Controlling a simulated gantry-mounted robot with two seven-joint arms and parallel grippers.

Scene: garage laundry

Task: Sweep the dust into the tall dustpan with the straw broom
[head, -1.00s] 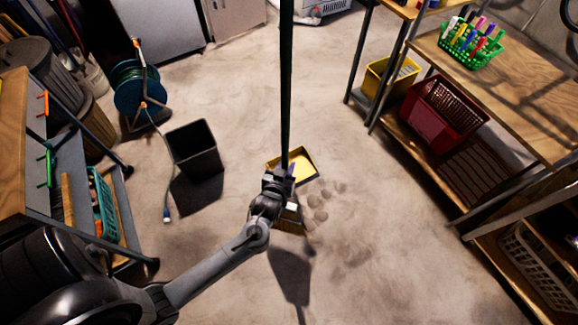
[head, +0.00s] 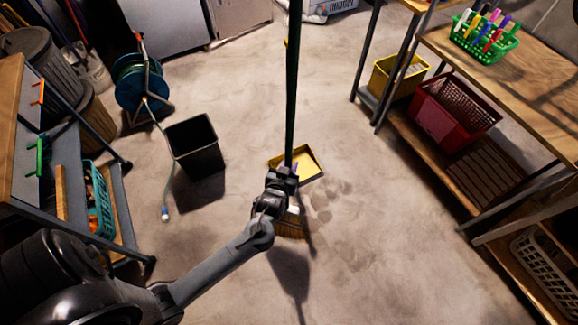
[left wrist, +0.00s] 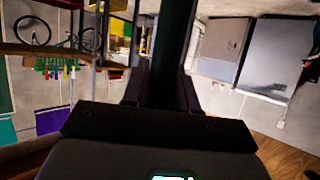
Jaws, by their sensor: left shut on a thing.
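My left gripper (head: 284,180) is shut on the dark green handle of the straw broom (head: 291,90), which stands nearly upright. The handle also fills the middle of the left wrist view (left wrist: 168,60). The straw head (head: 291,229) is low by the floor, partly hidden behind my gripper. The yellow dustpan (head: 309,165) lies on the floor just beyond the gripper, its left part covered by the broom handle; its own handle is hard to tell apart. Grey dust patches (head: 330,197) lie on the floor to the right of the broom head and in front of the dustpan. My right gripper is not in view.
A black bin (head: 195,147) and a hose reel (head: 141,84) stand to the left, with a hose on the floor. A wooden shelf with a red basket (head: 453,112) stands at the right. A workbench (head: 30,150) is at the left edge. The central floor is open.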

